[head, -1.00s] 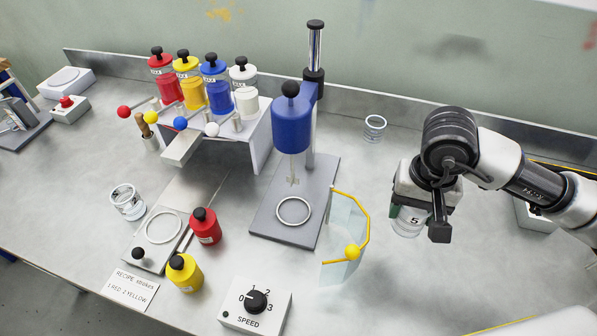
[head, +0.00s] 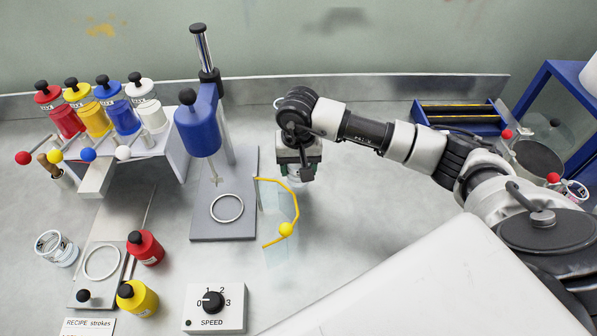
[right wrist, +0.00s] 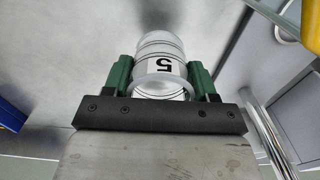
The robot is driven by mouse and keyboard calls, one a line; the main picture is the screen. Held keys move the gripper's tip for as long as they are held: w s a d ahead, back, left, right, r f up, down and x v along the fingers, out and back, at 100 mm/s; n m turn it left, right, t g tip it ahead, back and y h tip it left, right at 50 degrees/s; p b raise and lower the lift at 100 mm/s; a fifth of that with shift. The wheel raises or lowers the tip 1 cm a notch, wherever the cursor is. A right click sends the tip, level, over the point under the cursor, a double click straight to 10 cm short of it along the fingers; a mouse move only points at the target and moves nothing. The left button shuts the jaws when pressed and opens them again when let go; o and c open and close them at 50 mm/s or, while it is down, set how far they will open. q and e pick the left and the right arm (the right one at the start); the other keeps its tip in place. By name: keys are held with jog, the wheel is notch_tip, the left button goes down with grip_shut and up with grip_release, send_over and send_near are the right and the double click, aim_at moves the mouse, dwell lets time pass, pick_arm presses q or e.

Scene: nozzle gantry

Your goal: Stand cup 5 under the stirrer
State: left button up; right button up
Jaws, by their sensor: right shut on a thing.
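Cup 5 (head: 294,181) is a clear cup with a "5" label, readable in the right wrist view (right wrist: 160,66). My right gripper (head: 298,168) is shut on it; green fingers (right wrist: 162,78) flank it on both sides. The gripper holds it right of the stirrer, beyond the guard. The stirrer (head: 198,125) has a blue motor on a post, with a thin shaft hanging over a grey base plate (head: 212,232). A pale ring (head: 227,208) marks the plate; no cup stands there. My left gripper is not in view.
A clear guard (head: 276,205) with yellow rim and yellow knob (head: 286,229) stands at the plate's right edge, between cup and stirrer. A speed box (head: 215,309) is in front. Red (head: 145,247) and yellow bottles (head: 137,298) and another cup (head: 56,248) are left.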

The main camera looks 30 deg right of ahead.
notch_tip(320, 180, down, 3)
jog(key=shift+s+f+p, duration=0.1)
jog(key=shift+p, duration=0.4)
jog(key=shift+f, duration=0.15)
jog(key=shift+f+b, duration=0.1)
jog(key=shift+b, duration=0.2)
jog(key=o, duration=1.1)
jog(key=shift+c, duration=0.2)
